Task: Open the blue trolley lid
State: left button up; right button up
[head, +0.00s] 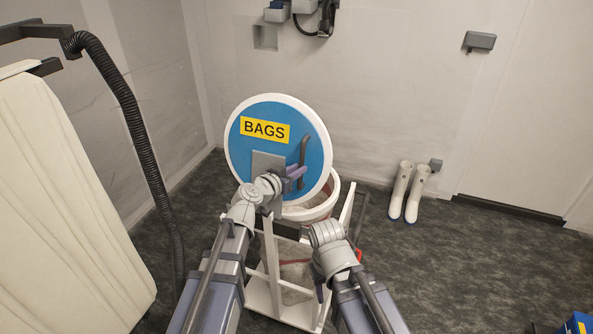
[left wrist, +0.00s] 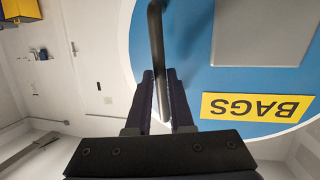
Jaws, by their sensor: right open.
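The blue trolley lid (head: 259,135), round with a white rim and a yellow BAGS label, stands raised and tilted back over the white trolley (head: 262,270). Its dark bar handle (head: 304,150) is on the right part of the blue face. My left gripper (head: 297,172) is at this handle. In the left wrist view the handle (left wrist: 157,35) runs between the two fingers of my left gripper (left wrist: 162,85), which are closed around it. My right gripper (head: 321,291) is low by the trolley frame, mostly hidden behind its own wrist, with nothing seen in it.
The round white trolley rim (head: 325,205) shows below the lid. White boots (head: 408,192) stand by the back wall to the right. A cream curtain (head: 70,210) and a black hose (head: 140,130) are at the left.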

pick_arm(q)
jog(key=o, duration=0.4)
jog(key=shift+o, duration=0.2)
jog(key=p+v, duration=0.2)
jog(key=v, duration=0.5)
jog(key=shift+s+a, duration=0.15)
jog(key=shift+s, duration=0.2)
jog(key=shift+r, duration=0.1)
jog(key=s+d+f+m+g+b, duration=0.2)
jog(key=s+d+f+g, duration=0.6)
jog(key=s+f, duration=0.4)
jog(key=s+a+f+n+g+y, duration=0.3)
jog(key=s+a+f+g+y, duration=0.2)
jog(key=s+y, duration=0.4)
notch_tip(320, 180, down, 2)
jog(key=shift+s+a+f+n+g+b, duration=0.1)
jog(key=shift+s+a+n+g+b, duration=0.25)
jog(key=shift+s+a, duration=0.3)
